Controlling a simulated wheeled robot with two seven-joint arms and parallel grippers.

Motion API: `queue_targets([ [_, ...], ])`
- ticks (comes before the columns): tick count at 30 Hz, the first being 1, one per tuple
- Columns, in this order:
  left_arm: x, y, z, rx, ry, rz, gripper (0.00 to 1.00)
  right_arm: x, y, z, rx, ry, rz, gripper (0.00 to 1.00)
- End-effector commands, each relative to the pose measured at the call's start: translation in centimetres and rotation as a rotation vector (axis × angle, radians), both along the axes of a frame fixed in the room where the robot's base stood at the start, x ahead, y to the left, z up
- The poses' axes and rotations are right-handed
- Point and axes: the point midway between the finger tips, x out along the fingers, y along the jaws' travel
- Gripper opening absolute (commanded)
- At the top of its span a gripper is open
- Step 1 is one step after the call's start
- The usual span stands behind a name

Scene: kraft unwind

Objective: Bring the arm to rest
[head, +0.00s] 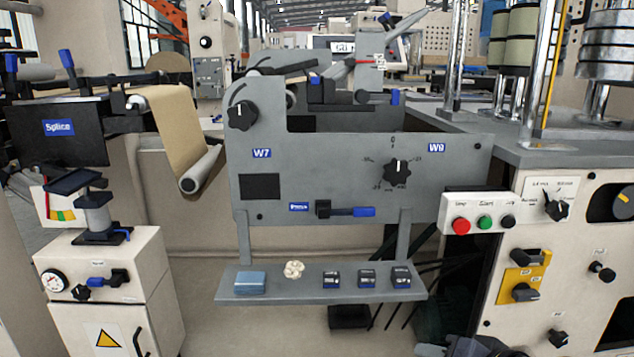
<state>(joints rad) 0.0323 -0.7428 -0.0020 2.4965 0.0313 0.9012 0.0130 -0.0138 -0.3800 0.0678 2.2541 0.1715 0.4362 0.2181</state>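A dark grey piece of my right arm or gripper (478,346) shows at the bottom edge, right of centre. It is cut off by the frame, and its fingertips cannot be made out. It is low, in front of the machine and apart from the shelf. My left gripper is not in view. The grey machine panel (330,165) stands in the centre, with a W7 dial (241,114), a second dial (397,172) and a blue-tipped lever (346,211) that lies level.
A grey shelf (320,291) under the panel bears a blue box (250,282), a crumpled pale lump (293,270) and several small dark blocks. A button box (478,213) juts out at right. A cream cabinet (110,290) stands at left. Floor shows below the shelf.

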Motion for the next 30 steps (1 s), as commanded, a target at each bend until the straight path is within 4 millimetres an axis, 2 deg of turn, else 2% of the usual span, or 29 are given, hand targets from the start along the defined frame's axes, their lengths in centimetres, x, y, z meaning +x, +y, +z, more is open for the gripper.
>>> queue_targets([
  [1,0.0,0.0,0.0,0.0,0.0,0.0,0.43,-2.3,-0.5,-1.0,-0.04,0.032,0.028,0.4],
  [3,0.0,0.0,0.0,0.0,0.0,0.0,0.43,-5.1,-0.9,-2.6,-0.09,0.08,0.071,0.4],
  [12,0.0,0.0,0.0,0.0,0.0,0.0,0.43,-14.9,-1.6,-8.3,-0.23,0.259,0.229,0.4],
  [15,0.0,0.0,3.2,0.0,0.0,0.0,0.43,-14.9,-1.6,-5.1,-0.232,0.265,0.235,0.4],
  [23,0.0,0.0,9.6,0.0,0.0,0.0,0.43,-14.8,-1.5,1.3,-0.23,0.264,0.233,0.4],
  [26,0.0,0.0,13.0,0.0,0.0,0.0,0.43,-14.8,-1.5,4.8,-0.23,0.264,0.233,0.4],
  [30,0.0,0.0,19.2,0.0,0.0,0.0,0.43,-14.8,-1.5,10.9,-0.229,0.263,0.232,0.4],
])
